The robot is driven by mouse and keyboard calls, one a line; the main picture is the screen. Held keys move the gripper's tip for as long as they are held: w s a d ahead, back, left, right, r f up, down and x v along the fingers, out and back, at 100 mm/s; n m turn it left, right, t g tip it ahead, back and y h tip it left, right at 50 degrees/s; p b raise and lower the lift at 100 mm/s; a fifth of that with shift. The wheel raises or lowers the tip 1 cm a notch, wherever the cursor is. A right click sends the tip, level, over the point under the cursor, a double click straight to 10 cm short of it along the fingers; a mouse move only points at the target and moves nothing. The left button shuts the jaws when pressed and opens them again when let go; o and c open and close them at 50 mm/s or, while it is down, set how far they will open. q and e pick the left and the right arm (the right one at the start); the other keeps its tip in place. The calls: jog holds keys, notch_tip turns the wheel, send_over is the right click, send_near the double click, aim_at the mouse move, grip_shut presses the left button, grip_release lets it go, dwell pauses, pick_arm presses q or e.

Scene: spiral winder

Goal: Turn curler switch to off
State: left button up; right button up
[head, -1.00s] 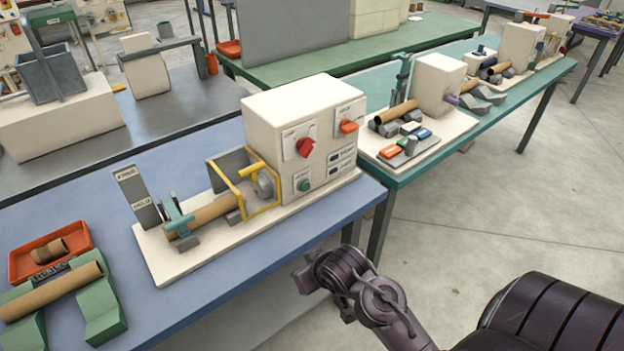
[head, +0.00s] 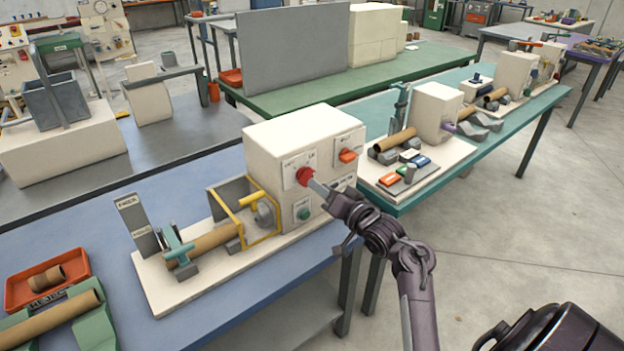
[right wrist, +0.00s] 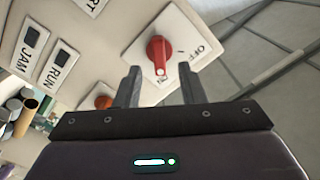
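The cream winder box (head: 285,140) stands on the blue table. Its front has a red rotary knob (head: 305,175) on a white plate and an orange knob (head: 348,155) to its right. The plate captions are too small to read in the head view. In the right wrist view the red knob (right wrist: 159,52) has a white mark pointing down, towards my fingers, and the word OFF lies to its right. My right gripper (right wrist: 158,78) is open and empty, its fingertips just short of the red knob and either side of its line. My left gripper is out of view.
A green button (head: 304,213) sits below the red knob. JAM (right wrist: 29,47) and RUN (right wrist: 59,66) indicators are on the same panel. A yellow guard frame (head: 262,220) and a cardboard tube (head: 215,240) are left of the panel. The floor in front is open.

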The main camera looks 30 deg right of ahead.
aim_at(306, 176)
jog(key=shift+w+a+p, duration=0.15)
jog(key=shift+w+p, duration=0.15)
jog(key=shift+w, duration=2)
jog(key=shift+c, duration=0.5)
grip_shut()
